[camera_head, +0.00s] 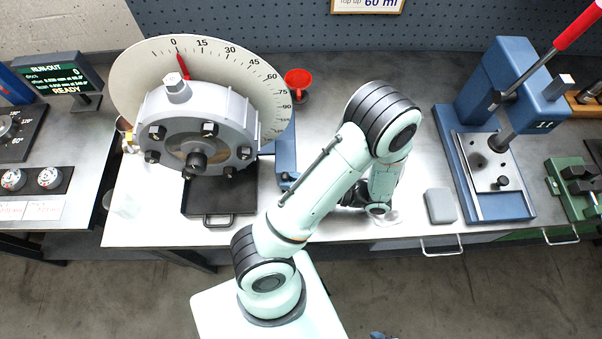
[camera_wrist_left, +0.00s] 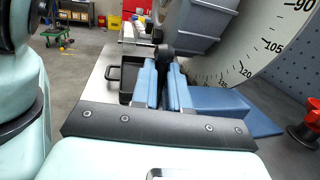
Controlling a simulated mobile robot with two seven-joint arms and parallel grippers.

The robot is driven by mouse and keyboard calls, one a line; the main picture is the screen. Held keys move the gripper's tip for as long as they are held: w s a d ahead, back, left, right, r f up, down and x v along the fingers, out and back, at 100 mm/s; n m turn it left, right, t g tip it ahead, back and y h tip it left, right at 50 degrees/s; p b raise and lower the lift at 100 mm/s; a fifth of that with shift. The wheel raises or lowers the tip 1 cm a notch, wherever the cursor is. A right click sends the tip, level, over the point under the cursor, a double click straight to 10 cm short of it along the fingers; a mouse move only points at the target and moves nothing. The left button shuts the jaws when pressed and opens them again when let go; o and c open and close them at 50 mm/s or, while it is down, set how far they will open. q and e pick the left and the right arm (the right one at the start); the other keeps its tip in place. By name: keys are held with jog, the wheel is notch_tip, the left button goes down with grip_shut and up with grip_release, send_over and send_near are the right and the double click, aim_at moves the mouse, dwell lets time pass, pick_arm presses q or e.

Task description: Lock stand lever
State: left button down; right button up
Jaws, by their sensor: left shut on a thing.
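The balancing stand carries a large grey rotor (camera_head: 195,125) with bolts around its face, in front of a white degree dial (camera_head: 130,85). A blue part of the stand (camera_head: 286,152) shows right of the dial. My left gripper (camera_wrist_left: 164,80) reaches in from the right at the stand, with its two blue fingers close together. They are shut on a dark, round-ended lever (camera_wrist_left: 166,50), beside the rotor and dial. My own arm hides most of this in the head view. The lever's lower part and its lock position cannot be made out.
A black tray (camera_head: 218,219) with a handle lies below the rotor. A blue press (camera_head: 530,95) with a red-handled lever and a grey block (camera_head: 440,206) stand at the right. The bench behind my arm is clear.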

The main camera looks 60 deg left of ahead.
dwell(0.5)
pick_arm(q)
jog(key=c, duration=1.1)
grip_release()
jog(key=shift+w, duration=0.1)
jog(key=v, duration=1.2)
jog(key=shift+w+d+p, duration=0.1)
jog(key=shift+w+p, duration=0.05)
jog(key=shift+p, duration=0.2)
jog(key=shift+w+d+f, duration=0.25)
jog(key=shift+w, duration=0.25)
jog(key=shift+s, duration=0.1)
jog(key=shift+s, duration=0.1)
